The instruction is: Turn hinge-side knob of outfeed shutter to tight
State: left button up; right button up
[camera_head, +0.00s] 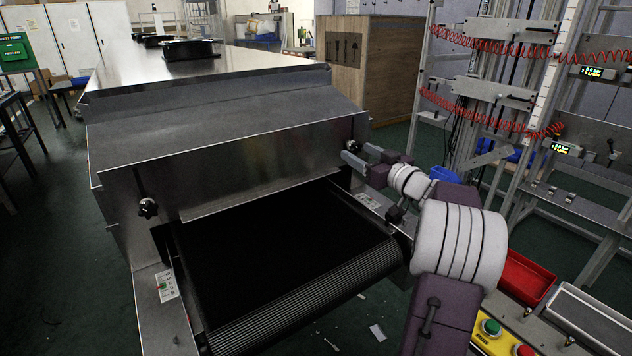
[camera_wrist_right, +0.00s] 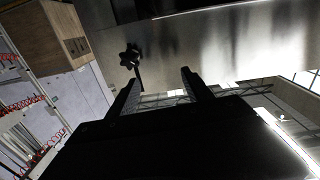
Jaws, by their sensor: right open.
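The outfeed shutter (camera_head: 235,165) is a metal panel across the end of the dryer, above the black belt. It has a dark lobed knob at its left end (camera_head: 148,207) and another at its right end (camera_head: 352,146). I cannot tell which one is hinge-side. My right gripper (camera_head: 358,153) is at the right knob, open and empty. In the right wrist view, a dark knob (camera_wrist_right: 130,56) on a stem shows just beyond the left finger of my right gripper (camera_wrist_right: 160,80), outside the gap between the fingers. My left gripper is not in view.
The black conveyor belt (camera_head: 275,250) runs out below the shutter. A wooden crate (camera_head: 372,75) stands behind the dryer. A metal rack with red coiled hoses (camera_head: 490,45) is at the right. A red bin (camera_head: 525,278) and a yellow button box (camera_head: 497,338) are at the lower right.

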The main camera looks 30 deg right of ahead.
jog(key=m+h, duration=0.1)
jog(key=h, duration=0.1)
send_near(358, 149)
pick_arm(q)
jog(key=shift+s+d+f+p, duration=0.1)
jog(key=shift+f+p, duration=0.05)
jog(key=shift+p, duration=0.5)
pick_arm(e)
jog(key=w, duration=0.8)
jog(key=shift+w+d+r, duration=0.15)
jog(key=shift+d, duration=0.05)
pick_arm(q)
jog(key=shift+f, duration=0.1)
pick_arm(e)
grip_shut()
